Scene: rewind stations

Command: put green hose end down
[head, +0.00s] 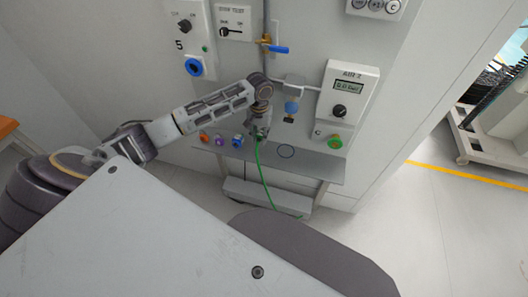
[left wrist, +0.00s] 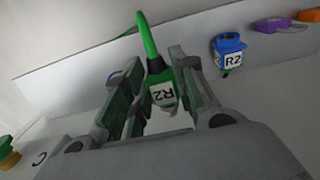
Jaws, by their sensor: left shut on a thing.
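My left gripper (head: 260,134) is shut on the green hose end (left wrist: 163,84), which carries a white R2 label and shows between the fingers in the left wrist view. In the head view the gripper is just above or at the grey shelf (head: 315,168); I cannot tell whether the hose end touches it. The green hose (head: 264,180) hangs from the gripper over the shelf's front edge toward the floor. My right gripper is not in view.
Orange-red (head: 204,137), purple (head: 219,140) and blue (head: 238,141) fittings stand on the shelf left of the gripper. A blue-handled valve (head: 278,49) sits above. The shelf's right part is clear.

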